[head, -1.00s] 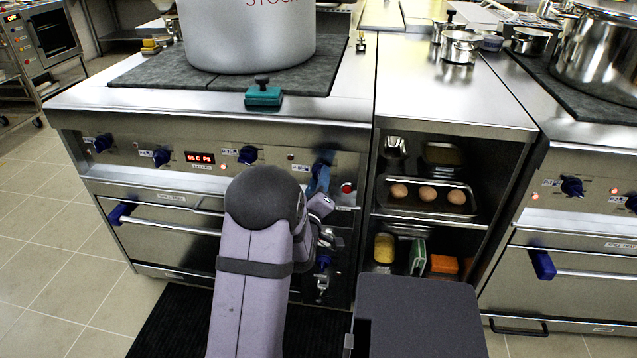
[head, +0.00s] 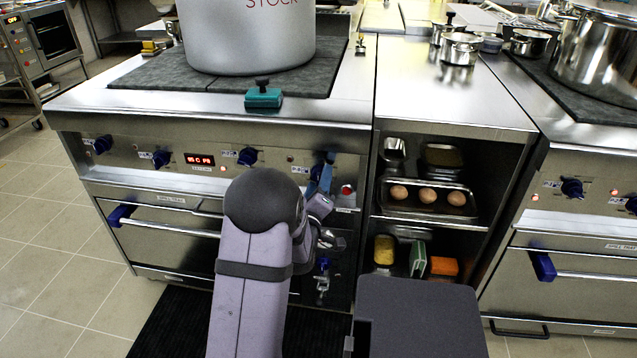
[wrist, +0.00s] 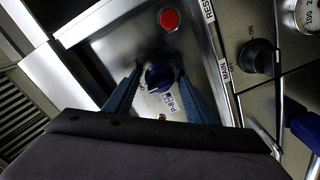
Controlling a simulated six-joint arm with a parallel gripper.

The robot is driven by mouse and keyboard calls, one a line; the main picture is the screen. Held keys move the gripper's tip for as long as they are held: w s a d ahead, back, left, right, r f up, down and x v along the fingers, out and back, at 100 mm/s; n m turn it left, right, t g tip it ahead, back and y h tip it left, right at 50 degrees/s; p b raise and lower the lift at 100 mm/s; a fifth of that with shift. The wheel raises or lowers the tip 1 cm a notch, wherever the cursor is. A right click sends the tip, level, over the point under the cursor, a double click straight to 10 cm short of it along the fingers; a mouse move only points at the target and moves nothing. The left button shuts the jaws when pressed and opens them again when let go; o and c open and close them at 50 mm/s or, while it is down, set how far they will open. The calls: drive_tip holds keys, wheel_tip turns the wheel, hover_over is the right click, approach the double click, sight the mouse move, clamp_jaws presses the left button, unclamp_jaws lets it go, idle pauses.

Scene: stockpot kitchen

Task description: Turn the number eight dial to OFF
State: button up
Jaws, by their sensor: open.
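A dark blue dial (wrist: 158,78) sits on the steel panel in the wrist view, beside a small white label that seems to read P-8. My gripper (wrist: 157,68) is open, with one blue finger on each side of the dial. I cannot tell whether the fingers touch it. In the head view my gripper (head: 325,168) is at the right end of the stove's front panel (head: 215,178), and its fingers largely hide the dial there. The dial's pointer direction is not clear.
A red button (wrist: 169,19) is close to the dial; it also shows in the head view (head: 347,190). A black ON knob (wrist: 259,57) is on the adjoining panel. Other blue dials (head: 247,156) line the stove front. A stockpot (head: 245,35) stands above.

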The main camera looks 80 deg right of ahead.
drive_tip(key=shift+a, duration=0.15)
drive_tip(key=a, duration=0.7)
idle(0.6)
